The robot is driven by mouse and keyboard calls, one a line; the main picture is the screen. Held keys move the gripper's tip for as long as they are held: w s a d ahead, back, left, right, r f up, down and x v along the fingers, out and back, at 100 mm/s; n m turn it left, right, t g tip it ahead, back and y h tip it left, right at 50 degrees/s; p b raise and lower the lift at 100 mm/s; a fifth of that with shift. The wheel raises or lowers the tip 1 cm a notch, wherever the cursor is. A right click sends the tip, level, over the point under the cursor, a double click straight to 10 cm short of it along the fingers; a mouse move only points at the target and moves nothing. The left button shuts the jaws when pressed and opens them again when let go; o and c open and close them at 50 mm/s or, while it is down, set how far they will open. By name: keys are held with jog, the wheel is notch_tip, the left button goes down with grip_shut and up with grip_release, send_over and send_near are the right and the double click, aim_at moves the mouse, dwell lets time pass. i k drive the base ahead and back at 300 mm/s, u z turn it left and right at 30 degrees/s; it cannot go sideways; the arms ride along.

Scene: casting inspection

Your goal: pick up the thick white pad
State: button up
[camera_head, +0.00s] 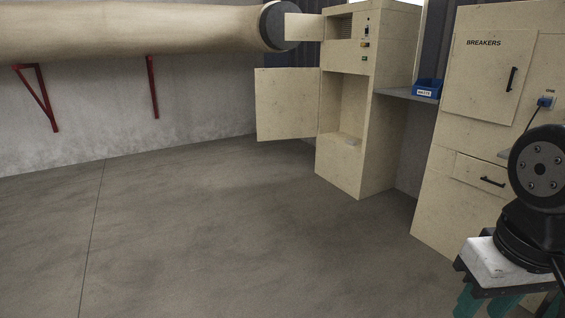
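The cabinet's lower door (287,104) stands open to the left, so the opening is exposed. My gripper is not in view. Only dark parts of my arm show at the right edge, well apart from the cabinet.
A grey shelf (400,95) beside the cabinet holds a blue bin (427,89). A beige cabinet marked BREAKERS (485,75) stands at right. A large tan duct (130,30) runs along the wall above red brackets (48,100). The concrete floor (220,230) is clear.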

aim_at(351, 142)
jog(key=u, duration=0.35)
jog(key=i, duration=2.05)
jog(key=u, duration=0.4)
jog(key=i, duration=2)
jog(key=z, duration=0.2)
jog(key=i, duration=1.95)
jog(key=z, duration=1.1)
jog(key=i, duration=1.65)
jog(key=z, duration=1.35)
jog(key=i, duration=1.25)
jog(key=z, duration=0.15)
